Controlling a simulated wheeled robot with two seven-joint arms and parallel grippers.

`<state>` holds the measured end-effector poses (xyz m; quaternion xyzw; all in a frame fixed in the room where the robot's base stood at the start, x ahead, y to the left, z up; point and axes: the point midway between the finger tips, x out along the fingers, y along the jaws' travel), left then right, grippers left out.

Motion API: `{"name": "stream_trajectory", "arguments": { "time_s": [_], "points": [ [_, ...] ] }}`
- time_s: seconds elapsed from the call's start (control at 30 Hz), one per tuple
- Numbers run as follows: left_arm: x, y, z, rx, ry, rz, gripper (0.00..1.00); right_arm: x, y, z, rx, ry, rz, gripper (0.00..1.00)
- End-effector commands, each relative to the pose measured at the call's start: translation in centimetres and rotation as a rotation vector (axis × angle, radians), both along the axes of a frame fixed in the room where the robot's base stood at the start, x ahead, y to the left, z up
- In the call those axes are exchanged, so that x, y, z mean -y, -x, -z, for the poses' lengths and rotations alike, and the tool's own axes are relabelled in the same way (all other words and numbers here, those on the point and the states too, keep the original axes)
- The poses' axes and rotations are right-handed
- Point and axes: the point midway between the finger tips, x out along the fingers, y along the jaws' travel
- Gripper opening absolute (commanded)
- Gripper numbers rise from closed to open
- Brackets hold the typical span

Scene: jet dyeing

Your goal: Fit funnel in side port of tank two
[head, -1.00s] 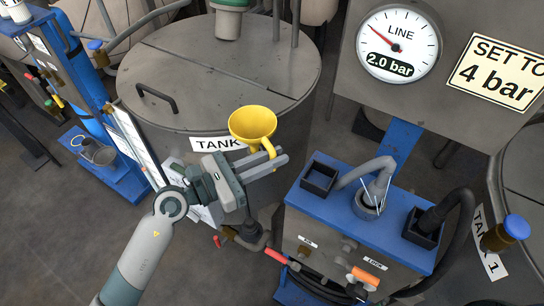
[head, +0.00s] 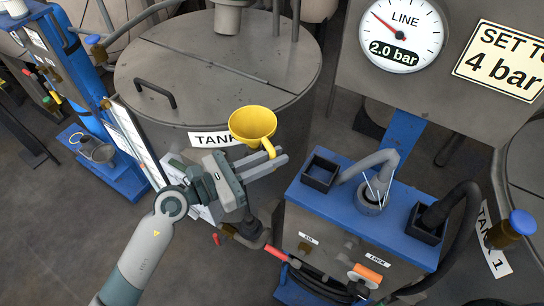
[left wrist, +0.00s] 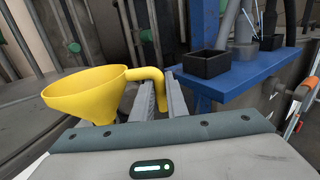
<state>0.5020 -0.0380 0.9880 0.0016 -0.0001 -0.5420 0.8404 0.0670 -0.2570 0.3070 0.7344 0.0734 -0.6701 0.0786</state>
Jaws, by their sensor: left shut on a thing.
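The yellow funnel (head: 253,123) is held in my left gripper (head: 272,165), which is shut on its handle-like bent spout. The funnel is upright, its wide mouth facing up, in front of the tank with the partly covered TANK label (head: 214,138). In the left wrist view the funnel (left wrist: 85,95) lies left of the fingers (left wrist: 157,95), its bent stem between them. The tank's pipe fitting (head: 250,236) shows below the gripper. Whether this is the side port, I cannot tell. My right gripper is not in view.
A blue-topped cart (head: 330,206) with black square holders and hoses stands right of the gripper. A gauge panel (head: 402,38) reads 2.0 bar beside a "SET TO 4 bar" sign (head: 502,60). TANK 1 (head: 492,240) is at the right edge. Grey floor is open at lower left.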

Motion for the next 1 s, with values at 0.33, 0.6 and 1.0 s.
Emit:
{"name": "stream_trajectory", "arguments": {
  "time_s": [0.33,0.6,1.0],
  "points": [
    [0.0,0.0,0.82,0.0,0.0,0.0,0.0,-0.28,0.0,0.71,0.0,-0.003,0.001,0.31],
    [-0.01,-0.01,1.13,0.0,0.0,0.0,0.0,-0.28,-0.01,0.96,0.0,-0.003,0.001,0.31],
    [-0.01,-0.01,1.1,0.0,0.0,0.0,0.35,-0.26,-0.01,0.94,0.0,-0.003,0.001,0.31]
  ]
}}
